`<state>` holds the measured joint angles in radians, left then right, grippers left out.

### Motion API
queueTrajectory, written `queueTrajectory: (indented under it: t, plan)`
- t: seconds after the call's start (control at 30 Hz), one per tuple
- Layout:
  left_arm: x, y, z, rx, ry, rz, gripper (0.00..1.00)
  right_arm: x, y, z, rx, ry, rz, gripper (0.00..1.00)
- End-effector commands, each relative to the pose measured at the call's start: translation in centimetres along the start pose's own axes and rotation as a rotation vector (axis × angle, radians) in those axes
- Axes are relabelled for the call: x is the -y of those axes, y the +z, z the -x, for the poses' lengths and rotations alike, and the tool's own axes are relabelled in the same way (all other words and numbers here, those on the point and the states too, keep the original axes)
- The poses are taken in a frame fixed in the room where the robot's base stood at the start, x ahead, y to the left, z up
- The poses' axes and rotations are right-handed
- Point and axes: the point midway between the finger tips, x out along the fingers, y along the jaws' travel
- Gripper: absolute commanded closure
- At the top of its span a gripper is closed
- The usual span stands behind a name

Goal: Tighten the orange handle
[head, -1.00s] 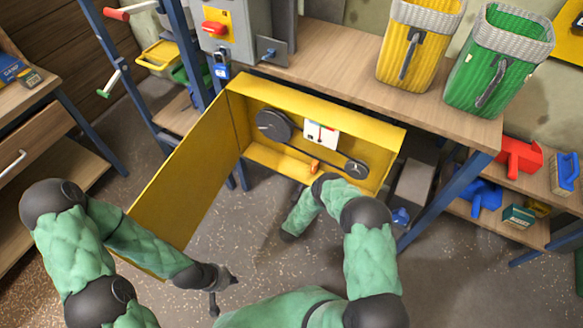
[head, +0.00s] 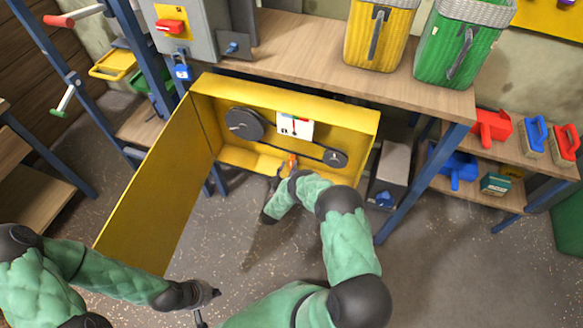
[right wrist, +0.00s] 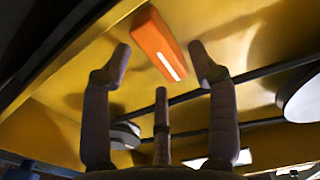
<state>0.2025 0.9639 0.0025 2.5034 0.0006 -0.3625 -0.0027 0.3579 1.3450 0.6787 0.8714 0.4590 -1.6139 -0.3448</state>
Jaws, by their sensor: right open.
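The orange handle (head: 292,160) sits low inside the open yellow box (head: 360,118), below the belt. In the right wrist view the orange handle (right wrist: 160,45) is a block with a white stripe, set against the yellow wall. My right gripper (right wrist: 160,65) is open, with one fingertip on each side of the handle and a gap to both. In the head view my right gripper (head: 274,184) is at the box's lower edge, partly hidden by its arm. My left gripper (head: 207,304) is open and empty, low in front of the box's door.
The yellow door (head: 155,190) hangs open to the left. A dark belt joins a large pulley (head: 243,124) and a small pulley (head: 335,158), close to the handle. A wooden bench (head: 300,62) with bins stands above. The floor in front is clear.

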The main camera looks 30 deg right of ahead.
Motion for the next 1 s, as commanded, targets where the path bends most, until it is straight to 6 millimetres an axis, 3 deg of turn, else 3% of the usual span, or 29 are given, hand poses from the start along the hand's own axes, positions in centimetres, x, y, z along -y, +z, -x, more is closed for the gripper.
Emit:
queueTrajectory:
  t: [0.2, 0.5, 0.57, 0.7, 1.0]
  plan:
    - [0.2, 0.0, -0.6, 0.0, 0.0, 0.0, 1.0, 0.0, 0.0, -1.7, -0.001, -0.001, 0.0, 0.41]
    - [0.2, 0.0, -0.6, 0.0, 0.0, 0.0, 1.0, 0.0, -0.1, -1.9, -0.001, -0.001, 0.0, 0.41]
    - [0.2, 0.0, -0.6, 0.0, 0.0, 0.0, 1.0, 0.0, -0.1, -1.9, -0.001, -0.001, 0.0, 0.55]
    - [0.2, 0.0, -0.6, 0.0, 0.0, 0.0, 1.0, 0.0, -0.1, -1.9, -0.001, -0.001, 0.0, 0.94]
    - [0.2, 0.0, -0.6, 0.0, 0.0, 0.0, 1.0, 0.0, -0.1, -1.9, -0.001, -0.001, 0.014, 0.97]
